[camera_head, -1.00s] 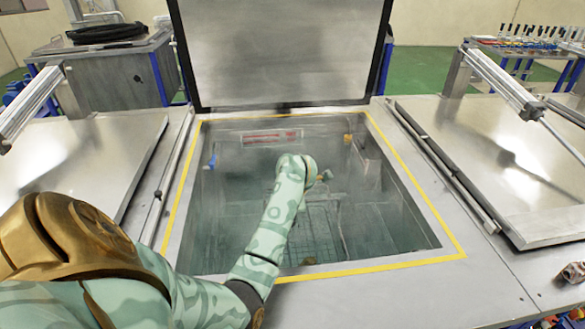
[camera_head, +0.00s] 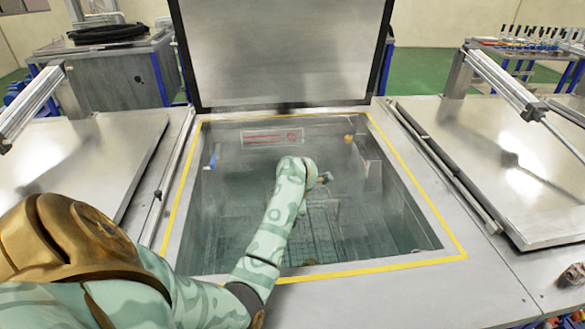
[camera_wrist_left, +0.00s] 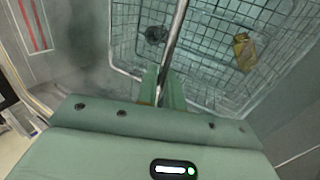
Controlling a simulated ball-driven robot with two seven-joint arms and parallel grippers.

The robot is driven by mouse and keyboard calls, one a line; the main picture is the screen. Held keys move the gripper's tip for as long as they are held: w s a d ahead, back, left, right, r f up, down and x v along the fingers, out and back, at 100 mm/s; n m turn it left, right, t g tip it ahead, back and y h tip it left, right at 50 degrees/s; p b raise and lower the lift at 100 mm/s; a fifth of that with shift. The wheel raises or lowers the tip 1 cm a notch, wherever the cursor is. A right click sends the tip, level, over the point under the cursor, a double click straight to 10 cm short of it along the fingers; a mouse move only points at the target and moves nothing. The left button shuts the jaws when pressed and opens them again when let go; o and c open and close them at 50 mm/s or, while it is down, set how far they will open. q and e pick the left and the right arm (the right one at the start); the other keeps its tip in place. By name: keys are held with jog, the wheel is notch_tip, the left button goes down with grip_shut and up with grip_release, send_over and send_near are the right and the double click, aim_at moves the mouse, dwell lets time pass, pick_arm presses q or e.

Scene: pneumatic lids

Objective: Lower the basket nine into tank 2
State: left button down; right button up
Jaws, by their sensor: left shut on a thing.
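The open tank (camera_head: 365,225), edged with a yellow line, lies in the middle of the head view. My left arm reaches down into it. A wire mesh basket (camera_head: 315,240) shows faintly inside the tank, blurred by haze. In the left wrist view the basket (camera_wrist_left: 200,48) fills the upper right, with a dark part and a yellowish part in it. My left gripper (camera_wrist_left: 165,88) is shut on the basket's metal handle bar (camera_wrist_left: 176,40). In the head view my forearm and wrist hide the fingers. I cannot tell whether the basket touches the tank floor. My right gripper is not in view.
The raised lid (camera_head: 280,50) stands behind the opening. Closed steel lids lie at left (camera_head: 80,165) and right (camera_head: 500,160), with pneumatic cylinders (camera_head: 505,85) over them. A red-striped label (camera_head: 272,138) is on the tank's back wall.

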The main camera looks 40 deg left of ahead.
pick_arm(q)
jog(key=c, duration=1.5)
grip_release()
jog(key=shift+r, duration=0.15)
jog(key=shift+o, duration=0.2)
jog(key=shift+s+f, duration=0.1)
jog(key=shift+f, duration=0.1)
jog(key=w+a+r+p+v, duration=0.1)
jog(key=p+v, duration=0.9)
jog(key=v, duration=0.3)
jog(key=w+a+r+p+v, duration=0.1)
jog(key=w+a+p+v, duration=0.1)
jog(key=p+v, duration=0.8)
jog(key=v, duration=0.4)
jog(key=shift+a+r, duration=0.25)
jog(key=shift+r, duration=0.05)
